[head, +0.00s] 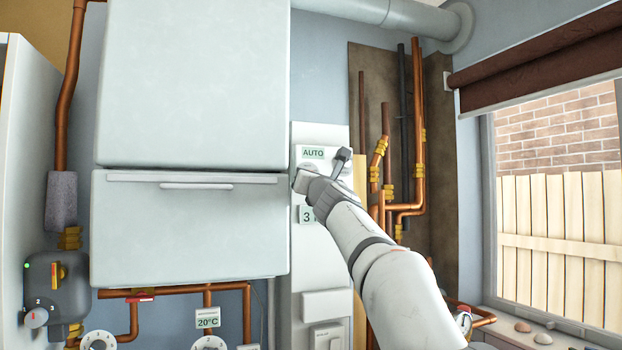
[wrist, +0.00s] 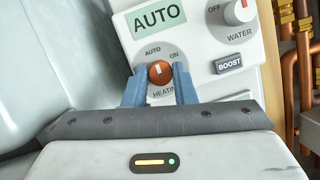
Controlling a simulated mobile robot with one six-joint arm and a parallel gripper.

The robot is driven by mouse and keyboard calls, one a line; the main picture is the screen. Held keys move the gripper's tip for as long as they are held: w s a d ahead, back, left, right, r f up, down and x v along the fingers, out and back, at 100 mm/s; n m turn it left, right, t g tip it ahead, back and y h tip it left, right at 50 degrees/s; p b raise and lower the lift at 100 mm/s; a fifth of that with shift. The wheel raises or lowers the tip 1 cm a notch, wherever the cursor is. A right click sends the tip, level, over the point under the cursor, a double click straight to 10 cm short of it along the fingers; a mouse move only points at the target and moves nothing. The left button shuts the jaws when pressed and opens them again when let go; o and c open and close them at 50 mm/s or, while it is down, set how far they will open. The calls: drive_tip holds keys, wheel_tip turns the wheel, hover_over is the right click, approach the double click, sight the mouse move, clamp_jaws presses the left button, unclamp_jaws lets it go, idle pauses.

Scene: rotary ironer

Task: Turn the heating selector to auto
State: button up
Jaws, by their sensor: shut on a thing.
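The heating selector (wrist: 160,73) is a round orange-brown knob with a white mark on a grey dial in the wrist view. The dial's AUTO and ON labels show above the knob; the HEATING label below is partly covered. The white mark lies on the upper part of the knob; I cannot tell exactly which label it points to. My gripper (wrist: 160,88) is shut on the knob, one blue finger on each side. In the head view my gripper (head: 303,182) is at the white control panel (head: 335,133), and my wrist hides the knob.
A display reading AUTO (wrist: 158,17) sits above the dial. To its right are a WATER knob (wrist: 239,12) and a BOOST button (wrist: 229,64). A large pale cabinet (head: 190,235) stands close left of the panel. Copper pipes (head: 419,130) run to the right.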

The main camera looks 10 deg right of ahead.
drive_tip(key=o, duration=1)
drive_tip(key=shift+s+f, duration=0.1)
drive_tip(key=b+v, duration=0.4)
drive_tip(key=v, duration=0.3)
drive_tip(key=shift+s, duration=0.3)
drive_tip(key=shift+f, duration=0.15)
